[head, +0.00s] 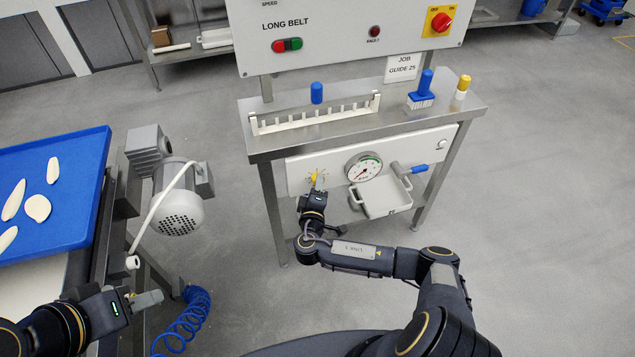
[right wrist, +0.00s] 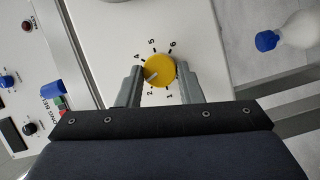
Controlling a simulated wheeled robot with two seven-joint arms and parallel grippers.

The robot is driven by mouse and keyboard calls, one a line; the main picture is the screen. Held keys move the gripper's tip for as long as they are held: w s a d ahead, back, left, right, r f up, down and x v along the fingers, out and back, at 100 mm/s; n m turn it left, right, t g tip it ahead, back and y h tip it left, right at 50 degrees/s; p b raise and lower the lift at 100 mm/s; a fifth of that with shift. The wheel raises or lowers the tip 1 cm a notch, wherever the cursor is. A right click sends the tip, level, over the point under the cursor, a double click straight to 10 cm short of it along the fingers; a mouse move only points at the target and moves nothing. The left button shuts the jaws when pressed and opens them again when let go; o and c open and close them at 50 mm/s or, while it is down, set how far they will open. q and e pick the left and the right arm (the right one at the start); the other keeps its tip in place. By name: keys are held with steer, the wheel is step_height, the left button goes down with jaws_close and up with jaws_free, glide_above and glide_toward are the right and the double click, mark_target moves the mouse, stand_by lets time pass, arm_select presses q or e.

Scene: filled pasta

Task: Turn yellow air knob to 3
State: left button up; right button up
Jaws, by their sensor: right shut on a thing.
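The yellow air knob (right wrist: 160,70) sits on a white panel with printed numbers around it. Its pale pointer line aims to the left and slightly down in the right wrist view, between the 4 and the 2, where the left finger hides the dial's mark. My right gripper (right wrist: 160,88) has one finger on each side of the knob and is shut on it. In the head view the right gripper (head: 315,192) is at the knob (head: 317,177), left of the pressure gauge (head: 363,167). My left gripper (head: 147,299) is at lower left, away from the panel; its jaw gap is unclear.
A steel shelf (head: 340,135) above holds a white rack and a brush (head: 421,92). A motor (head: 180,212) and blue coiled hose (head: 190,320) are at left.

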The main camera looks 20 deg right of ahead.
steer(key=shift+r+m+g+y+p, duration=0.1)
steer(key=shift+m+g+y+p, duration=0.25)
steer(key=shift+m, duration=0.4)
steer(key=shift+r+m+g+y+p, duration=0.15)
steer(key=shift+m+p, duration=0.3)
steer(key=shift+m, duration=0.3)
steer(key=o, duration=1)
steer(key=shift+f, duration=0.1)
steer(key=v, duration=0.7)
steer(key=shift+s+a, duration=0.1)
steer(key=shift+s, duration=0.25)
steer(key=shift+r, duration=0.2)
